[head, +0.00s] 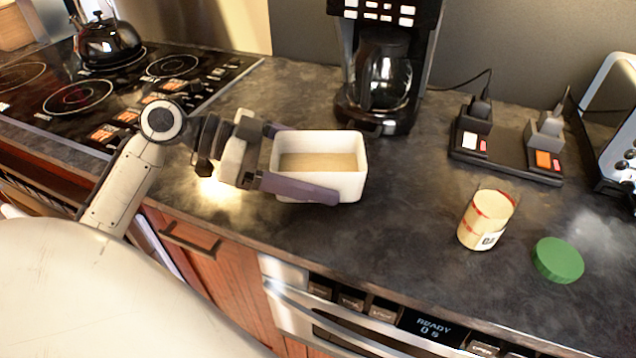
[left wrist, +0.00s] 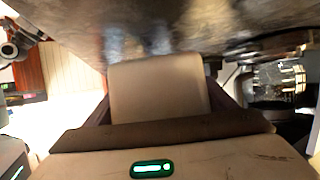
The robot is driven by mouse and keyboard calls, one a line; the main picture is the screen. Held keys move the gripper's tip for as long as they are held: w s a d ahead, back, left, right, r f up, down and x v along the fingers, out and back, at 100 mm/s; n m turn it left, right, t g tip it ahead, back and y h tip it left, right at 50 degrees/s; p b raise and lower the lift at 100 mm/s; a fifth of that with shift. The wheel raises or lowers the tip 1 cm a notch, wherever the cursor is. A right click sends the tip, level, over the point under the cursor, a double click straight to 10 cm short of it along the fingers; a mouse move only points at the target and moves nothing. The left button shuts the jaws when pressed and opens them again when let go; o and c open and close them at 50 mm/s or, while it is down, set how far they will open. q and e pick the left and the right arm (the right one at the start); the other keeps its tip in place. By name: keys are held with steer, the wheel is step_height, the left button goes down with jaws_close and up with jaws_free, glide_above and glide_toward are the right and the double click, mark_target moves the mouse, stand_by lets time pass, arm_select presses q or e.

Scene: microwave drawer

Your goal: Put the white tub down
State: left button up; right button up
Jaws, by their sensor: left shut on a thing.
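The white tub (head: 347,186) is a rectangular open container with a tan, flat inside, at the middle of the head view. My left gripper (head: 302,165) is shut on it, with one purple-grey finger along the near side and one at the far side. The tub appears upright, over or on the dark counter (head: 400,230); I cannot tell whether its base touches. In the left wrist view the tub (left wrist: 160,90) fills the middle between the fingers, with the counter surface close beyond it. My right gripper is not in view.
A coffee maker (head: 385,75) stands just behind the tub. To the right are a cream canister (head: 486,220), a green lid (head: 558,260), a dark charging stand (head: 508,160) and a toaster (head: 612,130). A stove with a black kettle (head: 105,42) is at left. Counter between tub and canister is clear.

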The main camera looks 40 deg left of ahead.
arm_select(q)
steer(key=shift+f, duration=1.75)
steer(key=shift+f, duration=0.15)
steer(key=o, duration=1.2)
steer(key=shift+r, duration=0.25)
steer(key=b+v, duration=0.1)
steer(key=v, duration=1.1)
steer(key=shift+f, duration=0.1)
